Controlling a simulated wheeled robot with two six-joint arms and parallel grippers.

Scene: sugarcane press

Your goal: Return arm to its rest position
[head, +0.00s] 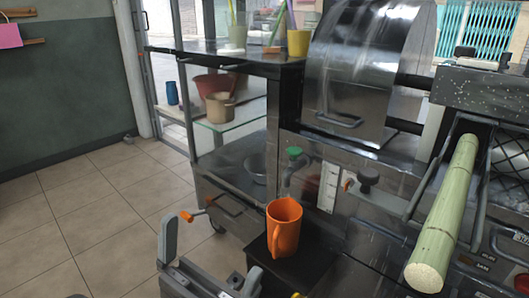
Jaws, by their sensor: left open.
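My left gripper (210,264) is in the lower middle of the head view, with its two grey fingers spread apart. Nothing shows between the fingers. An orange mug (285,229) stands upright on a dark platform (318,258), to the right of and beyond my left gripper. In the picture the gripper's right finger is just below and left of the mug, with a gap between them. My right gripper is not in view.
The steel press (365,75) stands behind the mug, with a green-handled tap (294,155) above it. A sugarcane stalk (447,215) lies in the chute at right. An orange-knobbed lever (187,216) is near my left gripper. Tiled floor (85,220) is clear at left.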

